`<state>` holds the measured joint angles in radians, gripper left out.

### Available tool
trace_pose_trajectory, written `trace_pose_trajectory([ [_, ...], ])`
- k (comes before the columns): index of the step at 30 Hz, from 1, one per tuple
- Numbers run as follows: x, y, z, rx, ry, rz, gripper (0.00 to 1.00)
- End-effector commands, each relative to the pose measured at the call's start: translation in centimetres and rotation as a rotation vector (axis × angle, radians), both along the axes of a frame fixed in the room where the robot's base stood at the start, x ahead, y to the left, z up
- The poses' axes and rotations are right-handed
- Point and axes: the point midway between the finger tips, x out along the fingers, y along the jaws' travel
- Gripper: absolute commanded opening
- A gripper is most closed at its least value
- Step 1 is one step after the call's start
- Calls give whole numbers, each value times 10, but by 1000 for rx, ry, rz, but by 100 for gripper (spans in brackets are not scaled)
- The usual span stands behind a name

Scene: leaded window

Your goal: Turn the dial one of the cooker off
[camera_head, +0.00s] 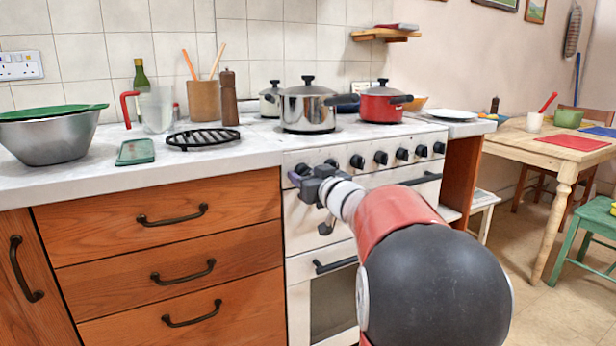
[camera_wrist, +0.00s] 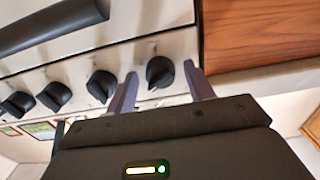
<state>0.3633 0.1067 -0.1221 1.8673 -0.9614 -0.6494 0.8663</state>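The cooker (camera_head: 300,214) is white, with a row of several black dials along its front panel. My gripper (camera_head: 298,176) is at the left end of this row and largely covers the dial there. In the wrist view my gripper (camera_wrist: 160,84) is open, with one purple finger on each side of the black end dial (camera_wrist: 160,72), the one nearest the wooden drawers. Gaps show between the dial and both fingers. Whether the fingertips reach past its face is unclear. The dial beside it (camera_wrist: 101,85) is outside the fingers. The dials' settings cannot be read.
A steel pot (camera_head: 308,110) and a red pot (camera_head: 381,105) stand on the cooker top. A black oven handle (camera_head: 336,266) is below the dials. Wooden drawers (camera_head: 170,245) adjoin on the left. A black trivet (camera_head: 203,139) lies on the worktop.

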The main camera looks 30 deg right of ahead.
Motion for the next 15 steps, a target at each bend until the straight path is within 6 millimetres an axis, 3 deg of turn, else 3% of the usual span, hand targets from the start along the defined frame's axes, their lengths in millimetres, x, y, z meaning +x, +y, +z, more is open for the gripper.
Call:
trace_pose_trajectory([
  [1, 0, 0, 0, 0, 0, 0, 46],
  [9, 0, 0, 0, 0, 0, 0, 11],
  [15, 0, 0, 0, -13, 0, 0, 11],
])
